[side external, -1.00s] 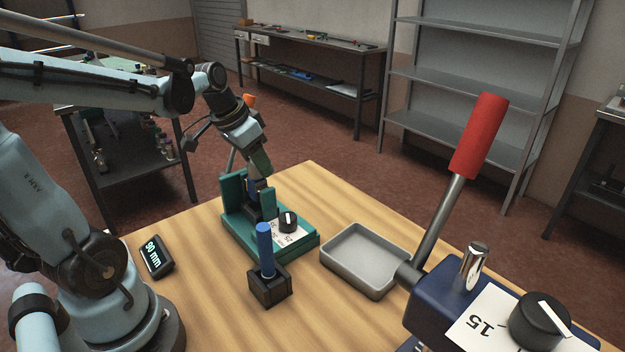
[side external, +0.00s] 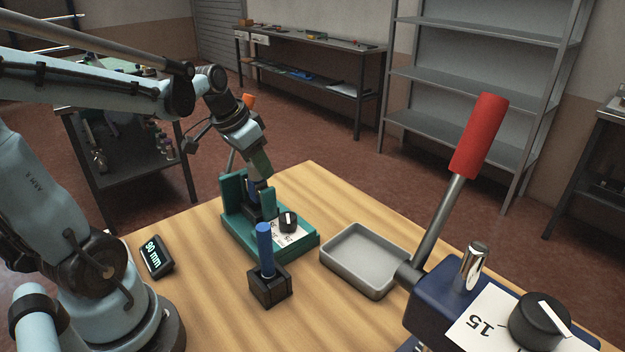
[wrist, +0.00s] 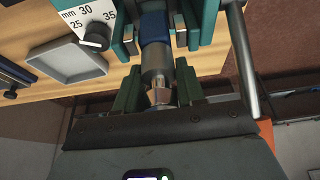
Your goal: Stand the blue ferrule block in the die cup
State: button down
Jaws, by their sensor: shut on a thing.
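My gripper (wrist: 158,92) is shut on a metal-ended piece, a grey cylinder that leads to a dark blue block, which I take as the blue ferrule block (wrist: 154,27). Its blue part stands between the green uprights of a green fixture (side external: 302,246); it also shows small and blue in the side view (side external: 254,187). My gripper (side external: 261,172) is above the fixture, tilted. The die cup is not clearly made out; the blue part's lower end is hidden by the fixture.
A blue rod (side external: 265,245) stands in a black block (side external: 270,291) in front of the fixture. A grey tray (side external: 345,275) lies to the right. A dark blue press with a red lever (side external: 480,135) stands at front right. A "90 mm" display (side external: 156,256) sits at left.

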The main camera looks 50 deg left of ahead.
jog(key=shift+f, duration=0.8)
jog(key=c, duration=0.7)
grip_release()
jog(key=shift+o, duration=0.5)
jog(key=shift+r, duration=0.1)
jog(key=v, duration=1.2)
